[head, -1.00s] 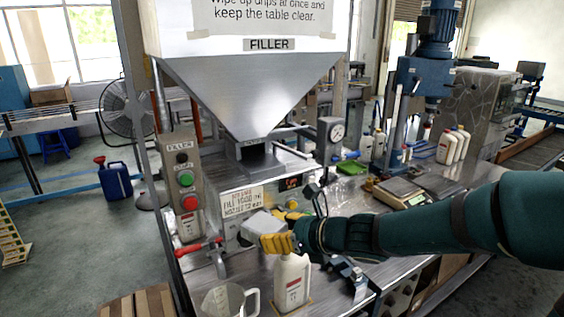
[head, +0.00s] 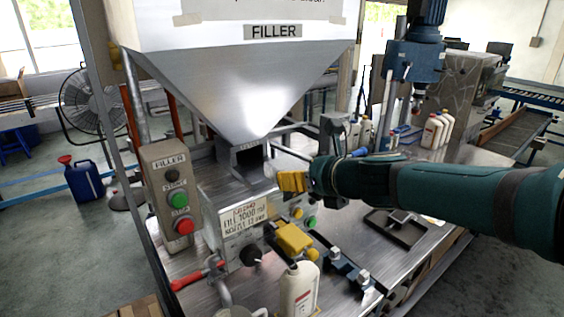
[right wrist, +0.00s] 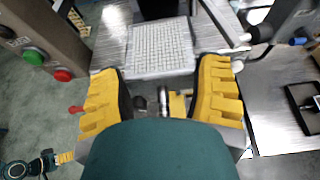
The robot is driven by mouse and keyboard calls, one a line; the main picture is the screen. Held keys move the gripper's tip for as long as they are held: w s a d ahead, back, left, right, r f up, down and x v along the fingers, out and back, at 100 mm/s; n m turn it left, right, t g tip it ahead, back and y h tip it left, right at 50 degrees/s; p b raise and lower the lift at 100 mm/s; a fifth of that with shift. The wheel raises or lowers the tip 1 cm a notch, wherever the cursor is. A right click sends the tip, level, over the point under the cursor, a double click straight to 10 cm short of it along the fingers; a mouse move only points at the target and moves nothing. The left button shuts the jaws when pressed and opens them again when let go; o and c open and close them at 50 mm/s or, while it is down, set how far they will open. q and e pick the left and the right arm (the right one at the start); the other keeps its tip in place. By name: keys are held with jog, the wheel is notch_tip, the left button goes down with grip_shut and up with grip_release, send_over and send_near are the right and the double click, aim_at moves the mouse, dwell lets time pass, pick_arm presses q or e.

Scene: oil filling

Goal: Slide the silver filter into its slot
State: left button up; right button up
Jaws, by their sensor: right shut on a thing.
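My right gripper (head: 292,181) is shut on the silver filter, at the right of the dark slot opening under the hopper. In the right wrist view, the filter's pale mesh (right wrist: 160,45) lies flat beyond the yellow fingers of the right gripper (right wrist: 165,95). In the head view, only a small pale edge of the filter (head: 270,171) shows. The filter slot (head: 250,158) is a dark opening in the metal housing below the hopper. The filter's front edge looks close to it; contact cannot be told. My left gripper (right wrist: 66,157) shows small in the right wrist view; its opening is unclear.
The filler hopper (head: 230,90) rises above the slot. A control box (head: 172,190) with green and red buttons stands at left. A white bottle (head: 298,290) stands in front, below a yellow block (head: 294,238). A black tray (head: 397,229) lies on the steel table at right.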

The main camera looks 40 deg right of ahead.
aim_at(283, 168)
jog(key=shift+w, duration=0.6)
jog(key=shift+s, duration=0.2)
jog(key=shift+w+f+b, duration=0.1)
jog(key=shift+w+b, duration=0.05)
jog(key=shift+b, duration=0.15)
jog(key=shift+w+d+f, duration=0.1)
jog(key=shift+w+f, duration=0.1)
jog(key=shift+w, duration=0.35)
jog(key=shift+r+b+x, duration=0.15)
jog(key=shift+b+x, duration=0.4)
jog(key=shift+x, duration=0.35)
jog(key=shift+r+b+x, duration=0.15)
jog(key=shift+b+x, duration=0.35)
jog(key=shift+x, duration=0.45)
jog(key=shift+r+b+x, duration=0.2)
jog(key=shift+b+x, duration=0.25)
jog(key=shift+x, duration=0.9)
jog(key=shift+r+b+x, duration=0.2)
jog(key=shift+b+x, duration=0.25)
jog(key=shift+x, duration=0.85)
jog(key=shift+w+d+p, duration=0.2)
jog(key=shift+w, duration=1.75)
jog(key=shift+w+d+p, duration=0.15)
jog(key=shift+w+d, duration=0.05)
jog(key=shift+w, duration=1.7)
pick_arm(q)
notch_tip(283, 168, down, 4)
jog(key=shift+r, duration=0.1)
pick_arm(e)
jog(key=shift+w, duration=0.1)
